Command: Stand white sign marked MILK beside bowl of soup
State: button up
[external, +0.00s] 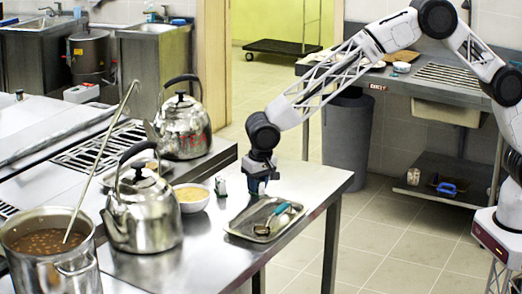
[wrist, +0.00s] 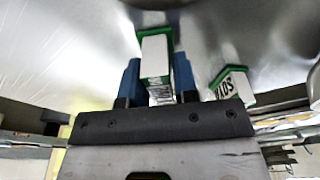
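The bowl of soup (external: 190,197) is a white bowl with tan contents on the steel counter, beside the front kettle. My gripper (external: 262,186) points down low over the counter, right of the bowl and behind the tray. In the wrist view my gripper (wrist: 158,82) has its blue fingers against both sides of a white sign with green edges (wrist: 155,55). Lettering on its side is too blurred to read. A second white-and-green sign (wrist: 231,86), with letters ending in "ADS", stands to the right. A small sign also stands between the bowl and my gripper in the external view (external: 221,186).
A metal tray (external: 240,232) holding a utensil lies in front of my gripper, near the counter edge. A kettle (external: 143,215), a kettle marked TEA (external: 182,130) and a stockpot with a ladle (external: 42,268) stand at the left. Bare counter lies between bowl and tray.

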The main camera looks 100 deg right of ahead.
grip_shut()
jog(key=shift+r, duration=0.1)
jog(key=shift+r, duration=0.75)
notch_tip(320, 180, up, 2)
jog(key=shift+r, duration=0.1)
jog(key=s+a, duration=0.1)
jog(key=s, duration=0.4)
jog(key=s+a, duration=0.1)
jog(key=s, duration=0.4)
jog(key=s+r, duration=0.1)
jog(key=s, duration=0.4)
jog(key=shift+s+a, duration=0.4)
